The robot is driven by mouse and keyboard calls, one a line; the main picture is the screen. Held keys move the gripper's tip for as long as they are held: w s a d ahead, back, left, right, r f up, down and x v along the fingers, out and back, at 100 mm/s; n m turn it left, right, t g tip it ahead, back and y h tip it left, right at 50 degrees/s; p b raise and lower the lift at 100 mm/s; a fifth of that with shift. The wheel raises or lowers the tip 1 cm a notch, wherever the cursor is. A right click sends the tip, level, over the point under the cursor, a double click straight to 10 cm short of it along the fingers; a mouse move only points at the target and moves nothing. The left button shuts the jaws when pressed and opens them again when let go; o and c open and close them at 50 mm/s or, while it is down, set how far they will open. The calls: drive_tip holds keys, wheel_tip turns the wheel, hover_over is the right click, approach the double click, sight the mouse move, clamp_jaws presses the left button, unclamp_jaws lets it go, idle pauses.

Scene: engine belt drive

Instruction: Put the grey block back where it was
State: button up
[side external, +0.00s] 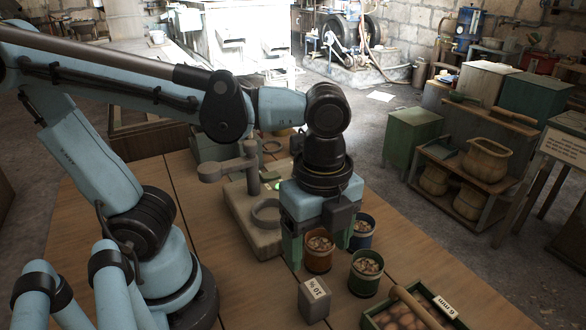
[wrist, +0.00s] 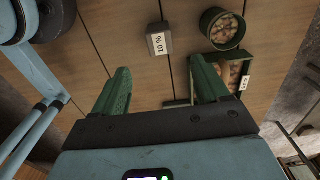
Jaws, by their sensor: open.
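The grey block (side external: 314,300) stands on the wooden table near its front, with a white label on it. It also shows in the wrist view (wrist: 159,40), its label reading "10 %". My gripper (side external: 317,254) points down with its green fingers apart and nothing seen between them. In the side view it is above and behind the block. In the wrist view the block lies beyond the gap between the fingertips (wrist: 160,72), apart from both.
Several round tins of small pieces stand close by: brown (side external: 319,262), blue (side external: 362,240) and green (side external: 366,284). A green tray (side external: 455,322) of brown items is at the front right. A pale stand with a ring (side external: 250,232) is left of my gripper.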

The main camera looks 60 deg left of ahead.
drive_tip(key=w+a+n+t, duration=0.7)
drive_tip(key=a+n, duration=0.4)
drive_tip(key=n, duration=0.7)
drive_tip(key=shift+w+a+f, duration=0.25)
drive_tip(key=shift+a+f, duration=0.05)
drive_tip(key=shift+a, duration=0.05)
